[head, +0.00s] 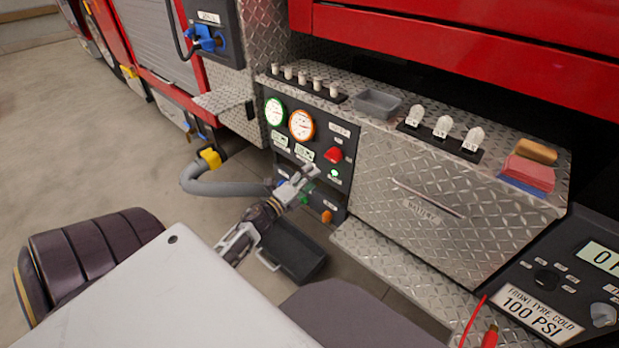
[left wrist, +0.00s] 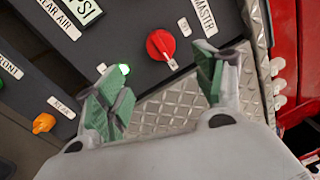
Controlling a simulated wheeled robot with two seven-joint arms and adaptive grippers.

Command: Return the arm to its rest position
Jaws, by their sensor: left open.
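My left gripper (head: 300,186) is in front of the pump control panel (head: 285,143) in the head view. Its fingers are apart with nothing between them. In the left wrist view the green-padded fingers of the left gripper (left wrist: 165,88) point at the panel, near a red rotary switch (left wrist: 160,45) by a MASTER label and a lit green light (left wrist: 124,69). The red switch also shows in the head view (head: 333,154), above the lit green light (head: 334,173). I cannot tell whether a fingertip touches the panel. My right gripper is in neither view.
A green gauge (head: 275,112) and an orange-rimmed gauge (head: 302,124) sit above the gripper. An orange knob (head: 326,216) is low on the panel. Floor farther left is clear.

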